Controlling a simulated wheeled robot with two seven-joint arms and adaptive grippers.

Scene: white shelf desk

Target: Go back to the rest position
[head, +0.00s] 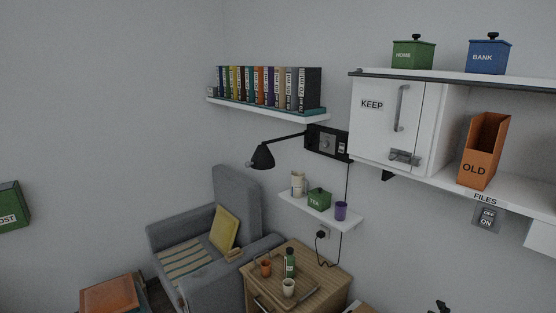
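A small dark shape (440,307) at the bottom edge, right of centre, looks like the tip of my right gripper. Most of it is cut off by the frame, so its opening and anything in it are hidden. It shows below the white shelf desk (400,175), apart from it in the picture. My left gripper is not in view.
The cabinet marked KEEP (372,128) is shut. An orange OLD file holder (484,150) stands on the shelf beside it. A wooden side table (258,295) with a tray and cups stands by a grey armchair (238,195). A black lamp (262,157) juts from the wall.

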